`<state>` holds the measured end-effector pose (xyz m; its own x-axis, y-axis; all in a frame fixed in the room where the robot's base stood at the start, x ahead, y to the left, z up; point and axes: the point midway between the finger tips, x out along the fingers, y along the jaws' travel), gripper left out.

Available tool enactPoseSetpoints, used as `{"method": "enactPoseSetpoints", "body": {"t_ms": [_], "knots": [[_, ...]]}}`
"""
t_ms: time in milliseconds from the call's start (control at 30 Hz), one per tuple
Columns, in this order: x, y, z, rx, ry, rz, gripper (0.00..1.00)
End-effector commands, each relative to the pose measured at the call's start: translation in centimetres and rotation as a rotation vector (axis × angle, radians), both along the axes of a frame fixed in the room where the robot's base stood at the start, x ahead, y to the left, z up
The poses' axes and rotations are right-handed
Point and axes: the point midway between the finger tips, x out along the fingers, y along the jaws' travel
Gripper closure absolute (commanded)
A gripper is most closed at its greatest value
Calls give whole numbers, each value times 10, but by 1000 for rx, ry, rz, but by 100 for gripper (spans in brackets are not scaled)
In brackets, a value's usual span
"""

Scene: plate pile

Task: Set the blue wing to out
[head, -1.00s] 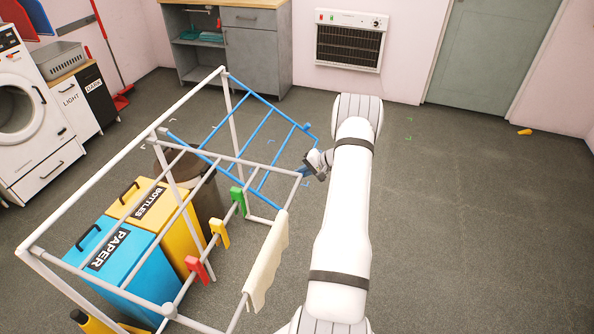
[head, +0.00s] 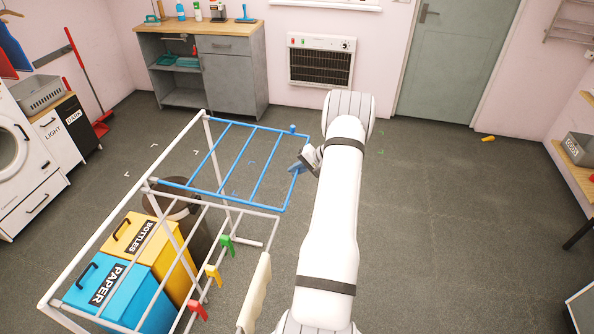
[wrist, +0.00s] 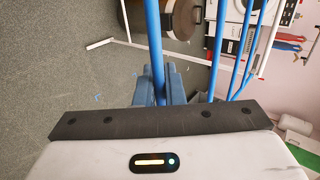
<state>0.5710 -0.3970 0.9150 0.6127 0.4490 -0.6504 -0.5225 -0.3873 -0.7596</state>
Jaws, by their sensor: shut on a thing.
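The blue wing (head: 249,165) is a barred blue frame on the far end of the white drying rack (head: 93,237). In the head view it lies about flat, level with the rack's top, reaching out over the floor. My gripper (head: 301,167) is at the wing's right edge, partly hidden behind my arm. In the wrist view my gripper (wrist: 160,97) has its blue fingers shut around a blue bar of the wing (wrist: 155,45). More blue bars of the wing run to the right there.
A yellow bottles bin (head: 148,243), a blue paper bin (head: 122,290) and a brown round bin (head: 185,205) stand at the rack. Pegs and a cream cloth (head: 254,292) hang on the rack's near right side. The floor right of my arm is mostly clear.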

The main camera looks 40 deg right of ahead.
Motion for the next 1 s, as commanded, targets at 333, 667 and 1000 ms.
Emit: {"method": "enactPoseSetpoints", "body": {"t_ms": [333,667,1000], "knots": [[-2,-6,13,-6,-2,-9,100],[-4,-7,12,-7,-1,-12,86],[-4,-5,10,-2,1,-7,70]]}}
